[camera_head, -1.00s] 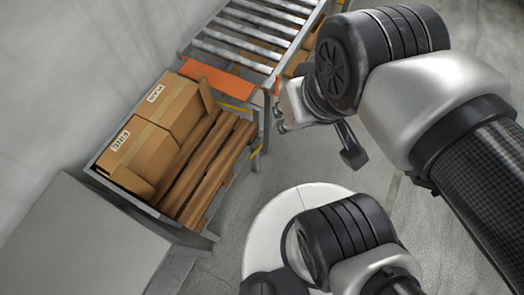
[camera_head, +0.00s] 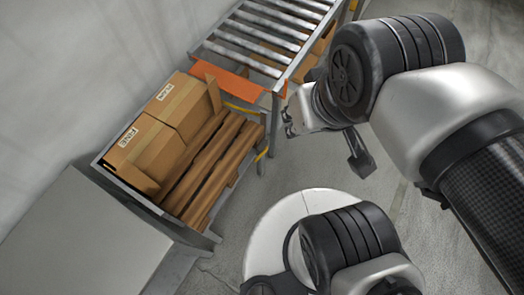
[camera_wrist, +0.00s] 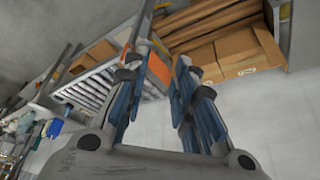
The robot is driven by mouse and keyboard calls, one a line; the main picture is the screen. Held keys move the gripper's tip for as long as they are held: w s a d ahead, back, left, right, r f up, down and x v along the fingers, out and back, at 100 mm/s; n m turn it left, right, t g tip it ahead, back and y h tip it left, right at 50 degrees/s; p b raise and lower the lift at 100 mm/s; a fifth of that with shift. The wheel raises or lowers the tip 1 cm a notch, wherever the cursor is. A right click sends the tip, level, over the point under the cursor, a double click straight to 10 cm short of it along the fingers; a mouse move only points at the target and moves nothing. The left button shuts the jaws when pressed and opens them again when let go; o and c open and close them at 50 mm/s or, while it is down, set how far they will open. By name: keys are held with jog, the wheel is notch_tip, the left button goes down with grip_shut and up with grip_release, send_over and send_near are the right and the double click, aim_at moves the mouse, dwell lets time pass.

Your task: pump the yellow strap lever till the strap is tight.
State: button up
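No lever can be made out clearly in either view. Thin yellow pieces (camera_head: 243,110) show at the end of the grey box rack, close to the conveyor; I cannot tell whether they belong to the strap or lever. My gripper (camera_head: 289,122) hangs over the floor, right of the rack and just beyond its yellow pieces in the head view. In the wrist view my gripper (camera_wrist: 160,65) has its two blue-sided fingers apart, with nothing between them. The fingers hide part of the scene behind.
Cardboard boxes (camera_head: 165,117) and long brown pieces (camera_head: 208,168) lie in the grey rack (camera_head: 135,200). A roller conveyor (camera_head: 262,45) with an orange end plate (camera_head: 227,80) stands behind. A grey cabinet (camera_head: 75,240) is at lower left.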

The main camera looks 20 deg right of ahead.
jog(key=shift+c, duration=0.2)
grip_shut()
dwell(0.3)
dwell(1.2)
